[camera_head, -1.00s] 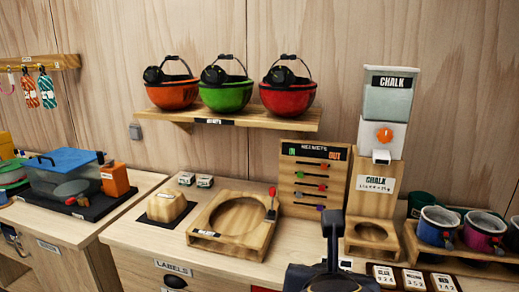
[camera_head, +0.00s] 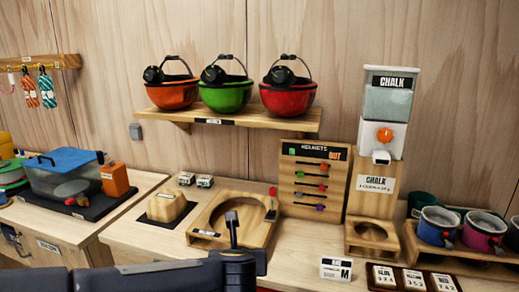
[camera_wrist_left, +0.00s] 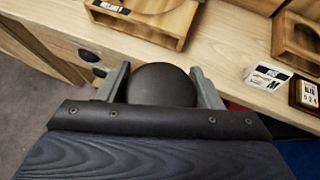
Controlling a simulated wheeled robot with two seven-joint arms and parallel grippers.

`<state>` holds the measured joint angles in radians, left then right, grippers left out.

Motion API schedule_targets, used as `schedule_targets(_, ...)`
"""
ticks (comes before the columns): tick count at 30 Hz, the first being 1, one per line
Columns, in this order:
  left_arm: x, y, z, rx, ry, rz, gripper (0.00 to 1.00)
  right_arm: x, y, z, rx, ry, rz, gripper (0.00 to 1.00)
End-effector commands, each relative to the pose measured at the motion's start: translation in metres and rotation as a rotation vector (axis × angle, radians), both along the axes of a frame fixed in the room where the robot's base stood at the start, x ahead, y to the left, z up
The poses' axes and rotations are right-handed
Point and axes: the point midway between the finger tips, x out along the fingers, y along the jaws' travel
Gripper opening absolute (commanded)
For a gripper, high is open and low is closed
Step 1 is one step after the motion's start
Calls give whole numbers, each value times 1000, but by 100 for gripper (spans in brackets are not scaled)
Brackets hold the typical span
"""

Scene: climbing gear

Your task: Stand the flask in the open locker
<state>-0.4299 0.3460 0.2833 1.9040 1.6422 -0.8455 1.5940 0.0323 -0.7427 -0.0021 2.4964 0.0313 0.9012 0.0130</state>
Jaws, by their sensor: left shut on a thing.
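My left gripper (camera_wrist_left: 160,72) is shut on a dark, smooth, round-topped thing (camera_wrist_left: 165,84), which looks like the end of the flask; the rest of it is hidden. It is held in front of the counter's front edge. In the head view my left arm crosses the bottom from the left, and its fingers and load do not show. No open locker can be made out; a wooden cabinet (camera_head: 75,258) with a label stands at the lower left. My right gripper is not in view.
The wooden counter (camera_head: 290,245) carries a ring-shaped helmet stand (camera_head: 205,236), a white card marked M (camera_head: 336,269), a number tray (camera_head: 412,284) and several mugs at right. A chalk dispenser (camera_head: 388,105) stands behind. Drawer knobs protrude from the counter front. Grey floor lies left.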

Motion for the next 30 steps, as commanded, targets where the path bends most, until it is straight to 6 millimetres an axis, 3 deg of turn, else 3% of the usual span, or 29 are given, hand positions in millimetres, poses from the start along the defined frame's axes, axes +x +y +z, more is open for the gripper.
schedule_targets(1, 7, 16, -13, 2, 5, 12, 2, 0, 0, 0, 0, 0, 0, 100)
schedule_targets(6, 20, 57, -55, 3, 6, 17, 2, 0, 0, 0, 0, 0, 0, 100)
schedule_targets(12, 21, 93, -98, 0, 7, 8, 2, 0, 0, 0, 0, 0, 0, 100)
schedule_targets(24, -9, 147, -179, -2, 7, -23, 2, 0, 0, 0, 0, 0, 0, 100)
schedule_targets(30, -23, 156, -201, -1, 4, -35, 2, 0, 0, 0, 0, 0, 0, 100)
